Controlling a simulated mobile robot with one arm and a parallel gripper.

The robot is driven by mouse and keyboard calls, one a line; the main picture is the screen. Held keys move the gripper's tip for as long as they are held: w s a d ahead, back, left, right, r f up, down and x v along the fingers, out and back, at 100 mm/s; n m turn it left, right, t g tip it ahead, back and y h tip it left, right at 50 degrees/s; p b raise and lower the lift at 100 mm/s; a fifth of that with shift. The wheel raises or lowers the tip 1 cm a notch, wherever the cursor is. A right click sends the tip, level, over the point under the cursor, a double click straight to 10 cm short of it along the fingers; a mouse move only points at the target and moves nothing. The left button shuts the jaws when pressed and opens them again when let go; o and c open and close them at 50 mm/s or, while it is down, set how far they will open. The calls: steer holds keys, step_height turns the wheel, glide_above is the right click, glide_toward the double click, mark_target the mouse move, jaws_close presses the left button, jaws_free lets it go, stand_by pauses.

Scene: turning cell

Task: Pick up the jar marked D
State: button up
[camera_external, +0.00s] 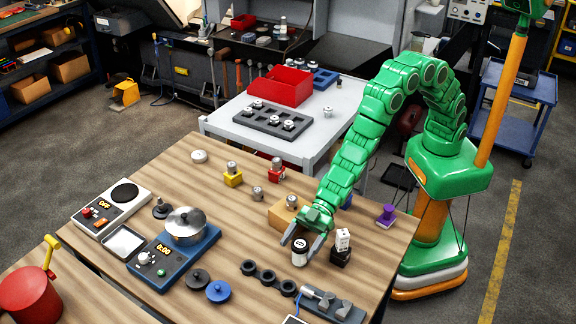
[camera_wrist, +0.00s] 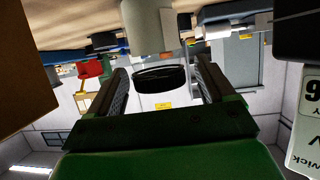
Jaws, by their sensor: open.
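A small white jar with a black lid (camera_external: 300,254) stands upright on the wooden table in the external view. Any letter on it is too small to read there. My gripper (camera_external: 303,243) is open around the jar's upper part, one finger on each side. In the upside-down wrist view the jar's pale body (camera_wrist: 148,28) and dark lid show between the two fingers of my gripper (camera_wrist: 160,70). A gap shows between the lid and each finger. No marking is visible on the jar in that view.
A white box (camera_external: 343,239) on a black block stands close right of the jar; its printed side (camera_wrist: 305,125) shows in the wrist view. A tan wooden block (camera_external: 282,216) is close behind left.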

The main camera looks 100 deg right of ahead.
steer(key=shift+c, duration=0.5)
steer(key=c, duration=1)
